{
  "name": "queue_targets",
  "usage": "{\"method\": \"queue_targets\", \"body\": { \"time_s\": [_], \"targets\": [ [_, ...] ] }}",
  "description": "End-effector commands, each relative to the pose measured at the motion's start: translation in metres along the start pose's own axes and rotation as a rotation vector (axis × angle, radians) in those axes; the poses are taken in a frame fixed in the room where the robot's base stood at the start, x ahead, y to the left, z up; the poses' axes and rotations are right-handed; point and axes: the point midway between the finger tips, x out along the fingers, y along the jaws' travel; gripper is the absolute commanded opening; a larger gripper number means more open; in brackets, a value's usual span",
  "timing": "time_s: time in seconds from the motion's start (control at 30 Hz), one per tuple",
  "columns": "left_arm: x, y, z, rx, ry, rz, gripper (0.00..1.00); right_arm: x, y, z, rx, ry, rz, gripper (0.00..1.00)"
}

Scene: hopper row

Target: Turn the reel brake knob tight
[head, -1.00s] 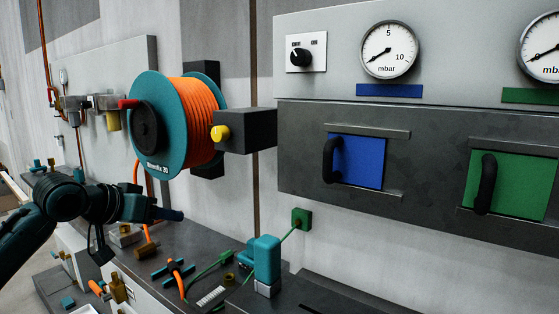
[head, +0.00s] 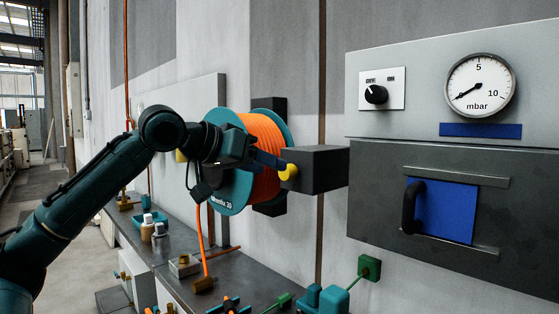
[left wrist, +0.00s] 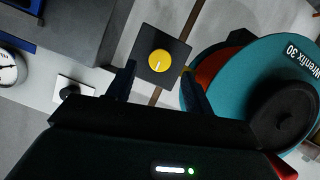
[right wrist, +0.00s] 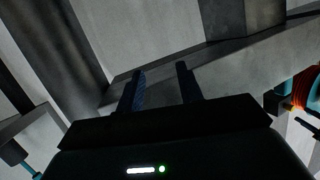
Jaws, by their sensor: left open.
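The yellow brake knob (head: 289,172) sits on the end of a dark block (head: 322,168) beside the teal-rimmed reel (head: 226,196) of orange hose. In the left wrist view the knob (left wrist: 159,62) shows face-on with a pale mark pointing down and slightly left. My left gripper (head: 276,162) is open in front of the knob, its arm covering part of the reel. Its fingers (left wrist: 160,88) stand either side of the knob's line, apart from it as far as I can tell.
A grey panel with a switch (head: 376,95), a gauge (head: 480,84) and a blue door (head: 446,211) with a black handle is to the right. Below, the bench (head: 240,268) carries bottles (head: 160,238), fittings and a hanging orange hose (head: 202,250).

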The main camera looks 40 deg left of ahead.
Motion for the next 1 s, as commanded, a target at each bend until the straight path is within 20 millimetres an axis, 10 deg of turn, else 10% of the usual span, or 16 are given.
{"method": "queue_targets", "body": {
  "time_s": [0.7, 1.0],
  "targets": [
    [0.044, 0.0, 0.0, 0.001, 0.001, -0.001, 0.52, 0.019, -0.011, 0.015, 0.036, -0.134, -0.03, 0.36],
    [0.043, 0.0, 0.0, 0.0, 0.001, 0.0, 0.28, 0.019, -0.011, 0.015, 0.036, -0.134, -0.03, 0.36]
  ]
}}
